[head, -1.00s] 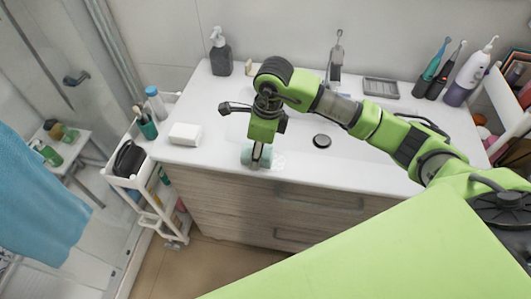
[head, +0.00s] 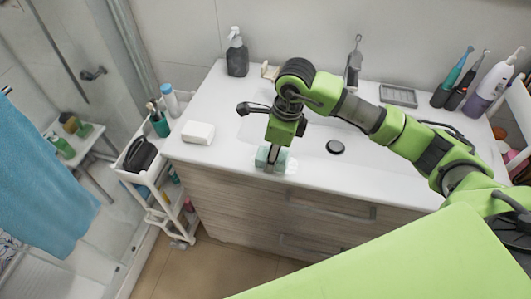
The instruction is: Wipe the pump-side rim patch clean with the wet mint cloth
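My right gripper (head: 273,155) reaches in from the right and points down at the front rim of the white sink counter (head: 225,150). The mint cloth (head: 262,158) is under and around its fingertips, pressed on or just above the rim; the gripper appears shut on it. A faint whitish, shiny patch (head: 291,166) shows on the rim just right of the cloth. The dark pump bottle (head: 237,53) stands upright at the back left of the counter. My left gripper is not in view.
A white soap-like block (head: 198,132) lies on the counter's left side. A white cart (head: 133,176) stands left of the counter. A blue towel (head: 40,185) hangs at far left.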

